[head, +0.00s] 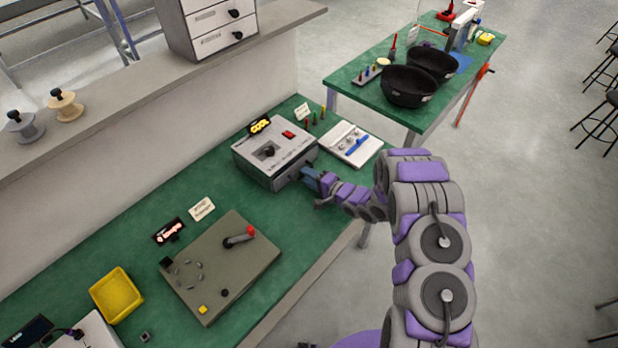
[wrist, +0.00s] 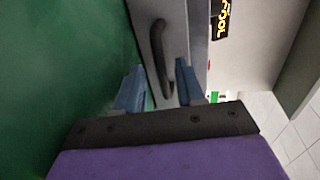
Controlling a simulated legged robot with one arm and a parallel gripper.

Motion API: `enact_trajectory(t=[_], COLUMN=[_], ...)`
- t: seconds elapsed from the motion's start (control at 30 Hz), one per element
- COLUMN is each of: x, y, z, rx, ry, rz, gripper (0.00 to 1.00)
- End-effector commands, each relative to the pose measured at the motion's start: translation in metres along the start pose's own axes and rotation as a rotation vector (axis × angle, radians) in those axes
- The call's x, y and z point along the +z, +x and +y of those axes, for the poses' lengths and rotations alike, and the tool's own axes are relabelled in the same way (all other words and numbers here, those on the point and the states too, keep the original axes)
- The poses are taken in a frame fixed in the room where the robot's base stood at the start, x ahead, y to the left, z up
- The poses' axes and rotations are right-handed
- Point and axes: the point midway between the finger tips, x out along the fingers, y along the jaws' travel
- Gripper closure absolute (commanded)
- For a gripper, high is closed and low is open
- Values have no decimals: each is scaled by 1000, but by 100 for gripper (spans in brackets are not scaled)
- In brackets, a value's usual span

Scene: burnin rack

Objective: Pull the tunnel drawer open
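The tunnel drawer's front is a grey panel (wrist: 178,45) with a black curved handle (wrist: 158,45) in the wrist view. It belongs to the grey box (head: 262,143) on the green bench in the head view, where my arm partly hides that front. My gripper (head: 311,178) is at the box's near right side. In the wrist view my gripper (wrist: 160,82) has its two blue fingers apart, one on each side of the handle's near end. I cannot tell whether either finger touches the handle. No gap around the drawer front is clear.
A "COOL" sign (head: 260,125) stands behind the box. A white tray (head: 352,144) lies to its right. A grey-brown panel with a red-tipped lever (head: 214,290) and a yellow bin (head: 117,293) are nearer on the bench. Bare green bench (head: 270,215) lies in front of the box.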

Motion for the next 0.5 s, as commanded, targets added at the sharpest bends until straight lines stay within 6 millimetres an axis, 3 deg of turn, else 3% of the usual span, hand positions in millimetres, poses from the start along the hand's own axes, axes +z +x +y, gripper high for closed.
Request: enact_trajectory(t=[0.33,0.5], x=[0,0], y=[4,3], z=[0,0], rx=[0,0], ry=[0,-1], rz=[1,1], gripper=[62,78])
